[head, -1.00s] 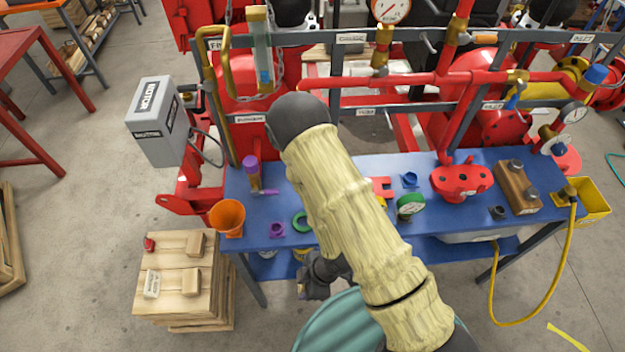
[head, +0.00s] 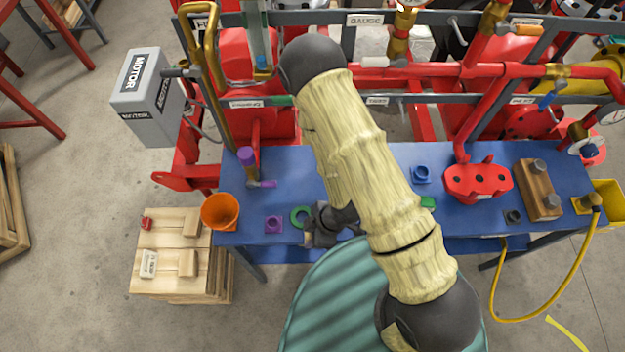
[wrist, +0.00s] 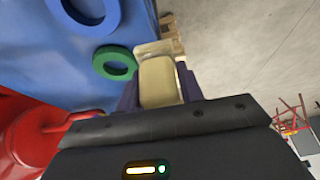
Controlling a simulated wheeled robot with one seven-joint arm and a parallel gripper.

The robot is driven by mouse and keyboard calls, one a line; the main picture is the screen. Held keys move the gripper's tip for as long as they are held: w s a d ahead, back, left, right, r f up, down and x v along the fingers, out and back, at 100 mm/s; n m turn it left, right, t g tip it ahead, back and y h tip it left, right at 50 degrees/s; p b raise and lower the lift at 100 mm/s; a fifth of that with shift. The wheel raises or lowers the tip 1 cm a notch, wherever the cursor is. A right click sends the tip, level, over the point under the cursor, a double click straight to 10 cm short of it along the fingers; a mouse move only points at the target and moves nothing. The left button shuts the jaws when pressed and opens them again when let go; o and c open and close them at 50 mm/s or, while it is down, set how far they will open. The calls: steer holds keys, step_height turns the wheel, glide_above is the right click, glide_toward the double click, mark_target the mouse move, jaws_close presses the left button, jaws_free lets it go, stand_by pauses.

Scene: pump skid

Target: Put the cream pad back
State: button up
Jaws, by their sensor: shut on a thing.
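In the wrist view the cream pad (wrist: 158,82) sits between the two dark fingers of my gripper (wrist: 160,88), which is shut on it. In the head view my gripper (head: 325,228) is at the front edge of the blue bench (head: 340,250), just right of the green ring (head: 300,216). The green ring also shows in the wrist view (wrist: 115,63), left of the pad.
An orange cup (head: 220,211) and a purple square piece (head: 273,224) stand on the bench's left part. A wooden crate (head: 160,290) with blocks stands at the lower left. A red flanged part (head: 478,182) and a wooden block (head: 537,188) are at the right.

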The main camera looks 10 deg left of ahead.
steer(key=shift+s, duration=0.15)
steer(key=shift+w+a+f+b, duration=0.2)
steer(key=shift+w+b, duration=0.05)
steer(key=shift+b, duration=0.45)
steer(key=b, duration=0.2)
steer(key=w+b, duration=0.1)
steer(key=b, duration=0.1)
steer(key=shift+w+a+f, duration=0.1)
steer(key=shift+w+a, duration=0.15)
steer(key=shift+a, duration=0.1)
steer(key=w+b, duration=0.1)
steer(key=b, duration=0.2)
steer(key=shift+d, duration=0.2)
steer(key=w+a+p, duration=0.1)
steer(key=w+p, duration=0.1)
steer(key=w, duration=0.2)
steer(key=w+a+p, duration=0.1)
steer(key=w+p, duration=0.2)
steer(key=w, duration=0.2)
steer(key=w+a+r+p, duration=0.1)
steer(key=w+p, duration=0.1)
steer(key=w, duration=0.2)
steer(key=shift+w+a, duration=0.1)
steer(key=shift+w, duration=0.05)
steer(key=shift+w+a+f, duration=0.1)
steer(key=shift+w+f, duration=0.1)
steer(key=shift+w, duration=0.1)
steer(key=shift+p, duration=0.3)
